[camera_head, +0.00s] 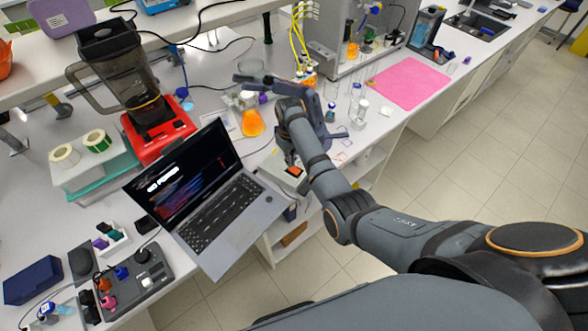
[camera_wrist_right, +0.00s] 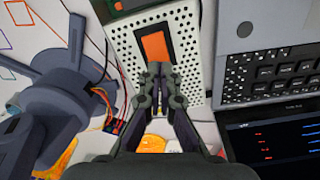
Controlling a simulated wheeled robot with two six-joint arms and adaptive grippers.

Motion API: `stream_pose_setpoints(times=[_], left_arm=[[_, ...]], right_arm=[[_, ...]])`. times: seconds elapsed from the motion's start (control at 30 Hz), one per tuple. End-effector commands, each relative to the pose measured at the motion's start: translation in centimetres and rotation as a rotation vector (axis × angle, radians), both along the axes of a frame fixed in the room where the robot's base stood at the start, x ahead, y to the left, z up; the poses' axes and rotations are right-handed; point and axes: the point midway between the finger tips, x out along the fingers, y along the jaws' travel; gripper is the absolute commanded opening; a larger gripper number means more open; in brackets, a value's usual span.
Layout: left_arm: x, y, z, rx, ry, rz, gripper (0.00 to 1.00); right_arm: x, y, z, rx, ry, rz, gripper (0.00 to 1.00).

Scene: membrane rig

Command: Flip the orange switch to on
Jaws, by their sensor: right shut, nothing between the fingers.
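The orange switch (camera_wrist_right: 156,47) is a rectangular rocker in a dark frame on top of a white perforated box (camera_wrist_right: 190,62). In the head view the switch (camera_head: 294,171) is a small red-orange patch on the box, beside the laptop. My right gripper (camera_wrist_right: 158,70) is shut and empty. Its fingertips are at the near end of the switch in the right wrist view, overlapping its edge. I cannot tell whether they touch it. Which way the rocker is tilted is also unclear. My left gripper is not in view.
An open laptop (camera_head: 218,213) stands close beside the box. A dark grey armed device (camera_wrist_right: 62,98) is on the box's other side. An orange-filled flask (camera_head: 252,122) and small glassware are behind. A pink mat (camera_head: 408,83) lies farther right.

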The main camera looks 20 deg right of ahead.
Motion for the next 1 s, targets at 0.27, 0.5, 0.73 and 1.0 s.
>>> stream_pose_setpoints(times=[0.27,0.5,0.73,1.0], left_arm=[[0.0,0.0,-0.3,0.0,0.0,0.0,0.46],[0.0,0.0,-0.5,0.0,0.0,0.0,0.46],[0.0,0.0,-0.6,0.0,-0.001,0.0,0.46],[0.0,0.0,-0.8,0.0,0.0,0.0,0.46]], right_arm=[[0.0,0.0,-0.5,0.0,0.001,0.0,0.0],[0.0,0.0,-0.8,0.0,0.001,0.0,0.0],[0.0,0.0,-1.2,0.0,0.001,0.0,0.0],[0.0,0.0,-1.6,0.0,0.001,0.0,0.0]])
